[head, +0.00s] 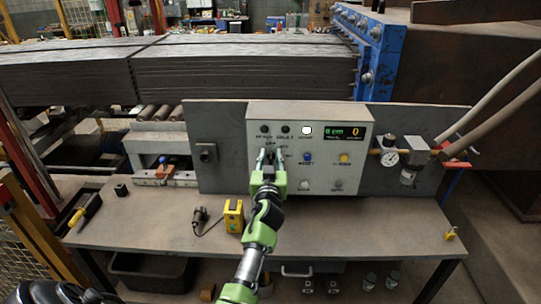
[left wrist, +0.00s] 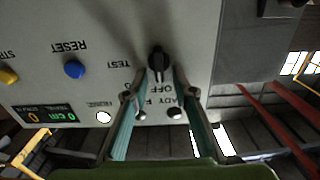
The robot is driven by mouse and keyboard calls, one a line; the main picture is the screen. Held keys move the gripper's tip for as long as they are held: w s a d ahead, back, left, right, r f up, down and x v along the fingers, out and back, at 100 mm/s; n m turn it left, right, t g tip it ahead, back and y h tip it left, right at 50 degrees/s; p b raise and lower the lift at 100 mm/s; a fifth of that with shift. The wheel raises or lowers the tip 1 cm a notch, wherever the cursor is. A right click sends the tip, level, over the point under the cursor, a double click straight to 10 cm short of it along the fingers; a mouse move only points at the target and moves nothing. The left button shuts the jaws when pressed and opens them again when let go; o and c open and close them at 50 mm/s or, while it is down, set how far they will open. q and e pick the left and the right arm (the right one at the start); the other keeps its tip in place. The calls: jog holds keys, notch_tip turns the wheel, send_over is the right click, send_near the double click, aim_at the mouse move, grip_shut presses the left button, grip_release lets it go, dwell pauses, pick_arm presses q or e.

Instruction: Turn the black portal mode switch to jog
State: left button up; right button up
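The black mode switch (left wrist: 158,62) is a small knob on the grey control panel (head: 320,120). In the left wrist view the panel appears upside down. The labels OFF and TEST show beside the knob; its setting is too small to tell. My left gripper (head: 268,158) is in front of the panel's left part and hides the knob in the head view. In the left wrist view the left gripper (left wrist: 158,93) is open. Its two fingers stand apart on either side of the knob's line, with the knob just beyond the tips and nothing held. My right gripper is not in view.
The panel also has a blue button (head: 306,157), a yellow button (head: 344,158) and a green display (head: 347,134). A pressure gauge (head: 389,158) stands to its right. On the bench (head: 340,220) are a yellow device (head: 234,216) and a screwdriver (head: 84,209).

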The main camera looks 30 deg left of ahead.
pick_arm(q)
grip_shut()
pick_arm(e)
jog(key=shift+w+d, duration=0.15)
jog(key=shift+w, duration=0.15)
pick_arm(q)
jog(key=shift+m, duration=0.3)
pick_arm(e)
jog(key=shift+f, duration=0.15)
pick_arm(q)
jog(key=m+b, duration=0.1)
jog(key=m, duration=0.3)
jog(key=shift+w+d+b, duration=0.2)
jog(key=shift+d+b, duration=0.15)
jog(key=shift+b, duration=0.05)
jog(key=m, duration=0.3)
jog(key=shift+w+d+f+m+b, duration=0.1)
jog(key=shift+d+m+b, duration=0.1)
jog(key=shift+m+b, duration=0.1)
jog(key=shift+m, duration=0.3)
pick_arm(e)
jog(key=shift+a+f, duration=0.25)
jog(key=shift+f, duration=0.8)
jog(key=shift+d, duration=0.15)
